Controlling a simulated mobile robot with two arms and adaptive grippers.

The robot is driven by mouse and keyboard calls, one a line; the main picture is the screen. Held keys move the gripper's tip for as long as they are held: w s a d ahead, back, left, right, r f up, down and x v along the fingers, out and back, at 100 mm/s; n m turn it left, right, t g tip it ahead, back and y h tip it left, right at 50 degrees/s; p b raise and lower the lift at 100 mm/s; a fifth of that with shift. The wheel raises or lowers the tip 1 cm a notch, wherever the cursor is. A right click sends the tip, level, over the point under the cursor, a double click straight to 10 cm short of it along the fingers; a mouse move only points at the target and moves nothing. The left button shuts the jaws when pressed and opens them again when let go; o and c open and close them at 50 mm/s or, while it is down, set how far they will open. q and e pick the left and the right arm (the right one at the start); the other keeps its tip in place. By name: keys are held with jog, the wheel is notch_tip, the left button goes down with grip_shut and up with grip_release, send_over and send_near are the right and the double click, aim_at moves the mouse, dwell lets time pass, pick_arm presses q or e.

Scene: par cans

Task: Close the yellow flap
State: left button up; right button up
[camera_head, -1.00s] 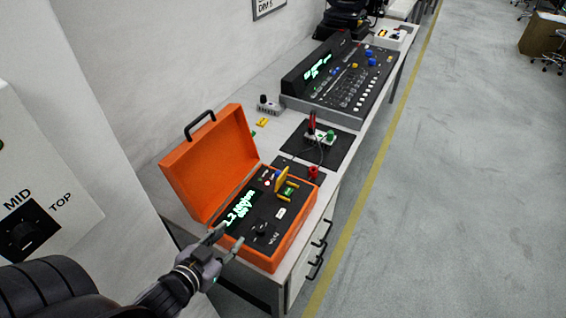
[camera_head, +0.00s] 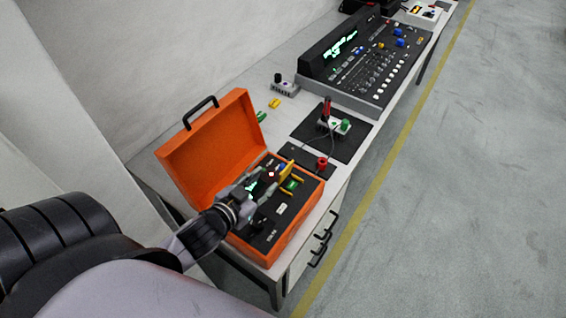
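The orange case (camera_head: 217,147) stands open on the bench, its lid raised and its dark control panel (camera_head: 262,237) facing up. The yellow flap (camera_head: 287,170) stands raised on the panel's far right part, beside a small green part between yellow guards. My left gripper (camera_head: 264,182) is over the panel, its fingers apart and empty, pointing at the flap from the left. The fingertips are very close to the flap; I cannot tell whether they touch it. The gripper hides part of the panel and most of its green display. My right gripper is not in view.
A black mat (camera_head: 355,143) with a small white box and red and green connectors lies behind the case. A large mixing console (camera_head: 372,65) stands farther back. A small grey knob box (camera_head: 284,86) sits near the wall. The floor at right is clear.

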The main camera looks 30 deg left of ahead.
aim_at(282, 166)
pick_arm(q)
jog(key=p+x, duration=0.1)
jog(key=x, duration=0.5)
jog(key=shift+w, duration=0.4)
jog(key=x, duration=0.3)
jog(key=shift+w+f+p, duration=0.2)
jog(key=shift+w+p, duration=0.05)
jog(key=shift+p, duration=0.05)
jog(key=shift+w+f, duration=0.2)
jog(key=shift+w, duration=0.2)
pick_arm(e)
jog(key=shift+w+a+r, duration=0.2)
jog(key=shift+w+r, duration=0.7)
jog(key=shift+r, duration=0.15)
pick_arm(q)
jog(key=shift+c, duration=0.4)
grip_shut()
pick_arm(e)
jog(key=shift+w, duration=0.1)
